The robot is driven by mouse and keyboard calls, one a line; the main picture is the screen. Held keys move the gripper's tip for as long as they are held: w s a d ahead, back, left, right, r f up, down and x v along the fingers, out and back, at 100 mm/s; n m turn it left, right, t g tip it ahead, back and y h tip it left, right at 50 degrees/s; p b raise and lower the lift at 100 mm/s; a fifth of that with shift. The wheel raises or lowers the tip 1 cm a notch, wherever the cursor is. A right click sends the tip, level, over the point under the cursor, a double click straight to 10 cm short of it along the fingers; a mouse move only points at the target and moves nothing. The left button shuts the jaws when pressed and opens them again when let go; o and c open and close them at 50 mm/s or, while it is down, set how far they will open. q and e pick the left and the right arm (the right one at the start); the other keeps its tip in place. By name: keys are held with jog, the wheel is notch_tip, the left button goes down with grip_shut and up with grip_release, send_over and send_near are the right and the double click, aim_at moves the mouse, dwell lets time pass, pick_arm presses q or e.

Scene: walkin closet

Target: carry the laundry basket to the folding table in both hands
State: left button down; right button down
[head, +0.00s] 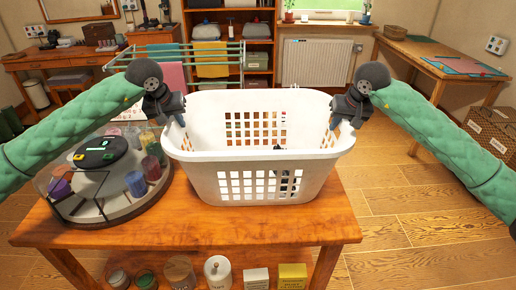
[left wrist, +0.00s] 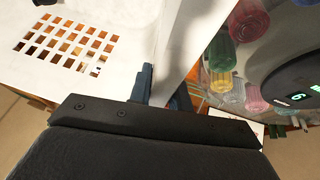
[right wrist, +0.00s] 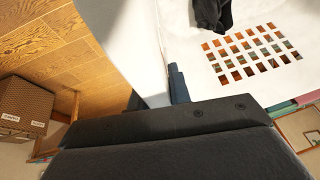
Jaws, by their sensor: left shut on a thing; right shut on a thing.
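The white laundry basket (head: 262,183) with slotted walls is in the middle of the head view, upright over the near wooden table. I cannot tell whether its bottom touches the tabletop. A dark item (right wrist: 212,12) lies inside it, partly seen through the slots. My left gripper (head: 181,122) is shut on the basket's left rim; the left wrist view shows the basket wall (left wrist: 110,62) at the fingers. My right gripper (head: 335,122) is shut on the right rim; the right wrist view shows the wall (right wrist: 190,50) at the fingers. The fingertips are partly hidden by the basket walls.
A round carousel (head: 108,175) with coloured spools stands close left of the basket on the wooden table (head: 200,232). Jars and boxes sit below. A drying rack (head: 190,55) stands behind. Another wooden table (head: 440,57) with a mat is at the back right. Floor (head: 410,200) on the right is clear.

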pick_arm(q)
jog(key=shift+r, duration=0.2)
pick_arm(e)
jog(key=shift+r, duration=0.25)
